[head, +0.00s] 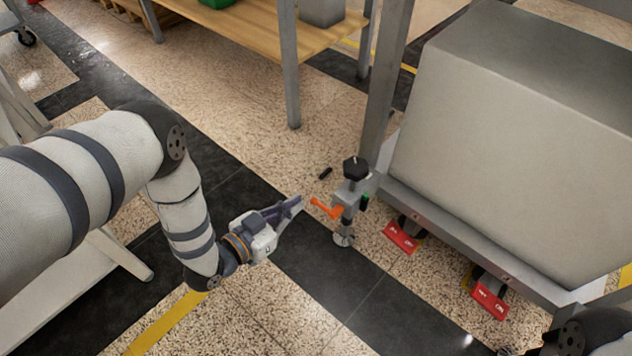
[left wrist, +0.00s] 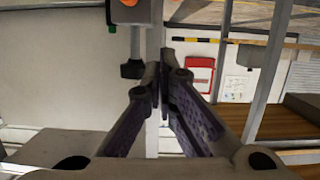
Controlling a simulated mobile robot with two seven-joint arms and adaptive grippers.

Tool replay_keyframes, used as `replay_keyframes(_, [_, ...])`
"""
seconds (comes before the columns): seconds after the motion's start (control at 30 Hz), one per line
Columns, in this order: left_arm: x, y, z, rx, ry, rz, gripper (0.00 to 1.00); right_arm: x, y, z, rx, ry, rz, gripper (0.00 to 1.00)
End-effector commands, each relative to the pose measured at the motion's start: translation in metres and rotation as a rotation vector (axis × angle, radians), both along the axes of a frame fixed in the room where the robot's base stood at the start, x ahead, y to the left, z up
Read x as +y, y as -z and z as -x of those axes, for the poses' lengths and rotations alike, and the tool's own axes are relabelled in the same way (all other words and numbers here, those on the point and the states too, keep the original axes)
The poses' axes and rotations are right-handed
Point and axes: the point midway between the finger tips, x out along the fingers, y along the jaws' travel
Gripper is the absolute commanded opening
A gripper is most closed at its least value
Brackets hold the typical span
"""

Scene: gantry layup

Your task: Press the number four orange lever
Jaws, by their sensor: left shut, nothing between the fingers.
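In the head view an orange lever (head: 327,209) sticks out to the left from a grey clamp-like fitting (head: 356,187) with a black knob on top, beside the frame of the gantry. No number can be read on the lever. My left gripper (head: 299,203) is shut and empty, with its fingertips just left of the lever's free end and apparently a small gap between them. In the left wrist view the shut fingers (left wrist: 161,75) fill the middle, and a bit of orange (left wrist: 130,10) shows at the top edge. My right gripper is not in view.
A large grey box (head: 500,150) stands on a metal frame right of the fitting. Red pedals (head: 402,236) and (head: 490,297) sit under that frame. A wooden-topped table (head: 250,25) is at the back. The floor around the gripper is open.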

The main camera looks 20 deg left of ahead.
Motion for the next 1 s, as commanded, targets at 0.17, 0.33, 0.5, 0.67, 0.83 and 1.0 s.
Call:
replay_keyframes(0.17, [0.0, -0.003, -0.002, -0.013, 0.001, 0.001, 0.0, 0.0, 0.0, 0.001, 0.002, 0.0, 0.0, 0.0])
replay_keyframes(0.33, [0.0, -0.002, -0.003, -0.01, 0.001, 0.001, 0.0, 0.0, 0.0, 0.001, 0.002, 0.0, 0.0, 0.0])
replay_keyframes(0.5, [-0.007, 0.005, -0.019, -0.01, 0.002, 0.002, 0.0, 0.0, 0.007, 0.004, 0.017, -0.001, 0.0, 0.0])
replay_keyframes(0.67, [-0.019, 0.015, -0.051, -0.009, 0.002, 0.002, 0.0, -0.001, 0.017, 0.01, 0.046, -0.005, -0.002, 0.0])
replay_keyframes(0.83, [-0.032, 0.024, -0.085, -0.008, 0.003, 0.002, 0.0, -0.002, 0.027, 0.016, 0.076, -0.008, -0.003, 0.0])
replay_keyframes(1.0, [-0.031, 0.044, -0.082, -0.002, 0.001, 0.0, 0.0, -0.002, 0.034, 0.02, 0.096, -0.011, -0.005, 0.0])
